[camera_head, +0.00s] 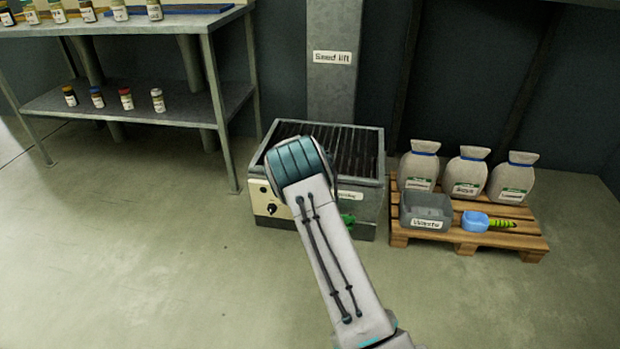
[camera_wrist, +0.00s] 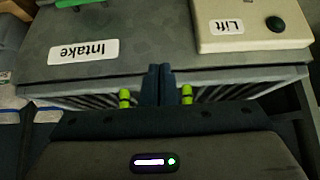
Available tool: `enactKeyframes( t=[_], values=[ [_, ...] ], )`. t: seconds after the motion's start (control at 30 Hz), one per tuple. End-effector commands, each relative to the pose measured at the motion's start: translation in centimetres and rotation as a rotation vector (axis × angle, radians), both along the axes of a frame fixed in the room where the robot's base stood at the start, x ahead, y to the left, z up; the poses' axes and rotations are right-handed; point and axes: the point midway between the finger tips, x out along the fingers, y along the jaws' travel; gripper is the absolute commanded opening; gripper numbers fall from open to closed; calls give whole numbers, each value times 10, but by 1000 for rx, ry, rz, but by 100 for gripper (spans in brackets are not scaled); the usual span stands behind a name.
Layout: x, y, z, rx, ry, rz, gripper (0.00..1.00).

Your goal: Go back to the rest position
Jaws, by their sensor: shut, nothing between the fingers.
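My gripper (camera_wrist: 161,82) shows in the wrist view, shut and empty, its two dark fingers pressed together. It is in front of the grated machine box, whose grey face with an "Intake" label (camera_wrist: 83,51) shows upside down in that view. In the head view the box (camera_head: 368,215) stands on the floor below the "Seed lift" column (camera_head: 332,100). My arm crosses in front of the box there and hides part of its front and grate. My gripper is hidden in the head view.
A cream control panel (camera_wrist: 250,25) with a "Lift" label and a dark button sits on the box. A pallet (camera_head: 470,238) at the right holds several sacks, a "Waste" bin (camera_head: 427,205) and a blue scoop (camera_head: 476,221). A shelf table (camera_head: 150,105) with jars stands left. The front floor is open.

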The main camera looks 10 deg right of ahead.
Motion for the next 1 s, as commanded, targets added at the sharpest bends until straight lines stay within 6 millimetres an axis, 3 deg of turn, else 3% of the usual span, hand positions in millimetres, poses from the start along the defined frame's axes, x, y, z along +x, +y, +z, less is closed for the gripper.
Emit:
enactKeyframes(
  t=[0.33, 0.47, 0.57, 0.67, 1.0],
  values=[
    [-20, -2, -9, 0, -1, -16, 0],
    [-23, -5, 6, 3, 3, -23, 0],
    [-31, -8, 45, 14, 14, -31, 0],
    [-48, -12, 101, 29, 36, -39, 0],
    [-131, -12, 285, 88, 136, -10, 0]
  ],
)
